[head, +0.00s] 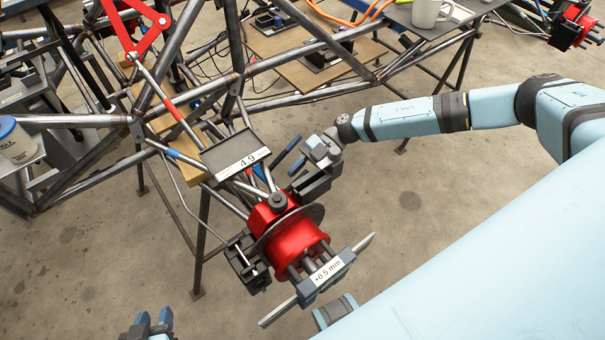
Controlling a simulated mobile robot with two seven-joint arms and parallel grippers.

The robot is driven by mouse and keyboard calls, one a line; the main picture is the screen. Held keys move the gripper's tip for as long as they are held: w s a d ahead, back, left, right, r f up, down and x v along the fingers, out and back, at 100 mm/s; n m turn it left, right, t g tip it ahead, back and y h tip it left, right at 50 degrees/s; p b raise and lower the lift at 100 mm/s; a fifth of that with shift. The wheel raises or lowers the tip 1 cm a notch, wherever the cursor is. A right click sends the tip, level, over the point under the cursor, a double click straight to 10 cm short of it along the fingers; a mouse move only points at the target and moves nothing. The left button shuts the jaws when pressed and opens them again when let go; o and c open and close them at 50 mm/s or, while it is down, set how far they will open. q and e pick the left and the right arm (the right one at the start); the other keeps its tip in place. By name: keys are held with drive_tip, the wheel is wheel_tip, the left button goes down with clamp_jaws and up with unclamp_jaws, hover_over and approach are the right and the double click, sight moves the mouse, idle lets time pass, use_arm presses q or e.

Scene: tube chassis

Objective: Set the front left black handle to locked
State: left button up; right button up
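The red hub (290,237) sits at the front end of the tube chassis (238,140). A black block (314,185) is on its upper right side, and another black block (247,265) is on its left side. My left gripper (153,322) shows two parted blue fingertips at the bottom edge, open and empty.
A grey display reading 4.9 (237,152) stands above the hub. A bar gauge marked +0.5 mm (330,270) is in front of it. The concrete floor (430,210) at right is clear.

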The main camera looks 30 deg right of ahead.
drive_tip(key=shift+c, duration=0.5)
clamp_jaws()
